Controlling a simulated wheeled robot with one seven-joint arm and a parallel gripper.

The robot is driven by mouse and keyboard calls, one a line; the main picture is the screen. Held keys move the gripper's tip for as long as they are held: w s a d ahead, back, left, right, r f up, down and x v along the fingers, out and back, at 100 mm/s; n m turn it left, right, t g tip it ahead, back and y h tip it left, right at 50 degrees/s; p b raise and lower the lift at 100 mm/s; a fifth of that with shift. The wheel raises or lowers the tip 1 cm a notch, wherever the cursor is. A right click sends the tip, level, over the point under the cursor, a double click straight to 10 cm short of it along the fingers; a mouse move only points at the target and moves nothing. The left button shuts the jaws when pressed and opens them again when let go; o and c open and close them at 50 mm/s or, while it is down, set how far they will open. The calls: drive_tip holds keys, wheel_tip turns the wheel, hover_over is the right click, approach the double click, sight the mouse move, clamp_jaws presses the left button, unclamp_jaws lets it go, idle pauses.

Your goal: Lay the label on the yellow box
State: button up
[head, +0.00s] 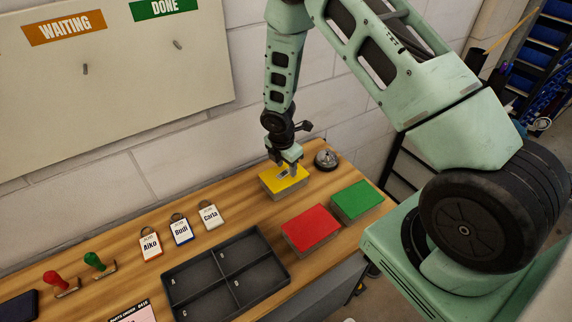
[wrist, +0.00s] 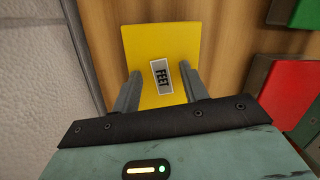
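The yellow box (head: 271,184) stands at the back of the wooden bench, beside the wall, and its yellow top (wrist: 136,46) fills the middle of the wrist view. A small white label (wrist: 162,76) with dark letters, which look like FEET, appears to lie on that top, slightly turned. My gripper (head: 288,172) is directly over the yellow box, pointing down. In the wrist view its two fingers (wrist: 160,85) are apart, one on each side of the label, with yellow showing between each finger and the label. The gripper is open and holds nothing.
A red box (head: 311,228) and a green box (head: 357,200) stand nearby at the front right. A round metal bell-like thing (head: 326,159) is just right of the yellow box. A dark divided tray (head: 226,277), name tags (head: 181,231) and stamps (head: 101,263) lie to the left.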

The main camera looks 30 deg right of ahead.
wheel_tip(320, 180, up, 22)
drive_tip(key=s+a+p, duration=0.1)
drive_tip(key=a, duration=0.1)
drive_tip(key=shift+a, duration=0.25)
idle(1.0)
idle(0.7)
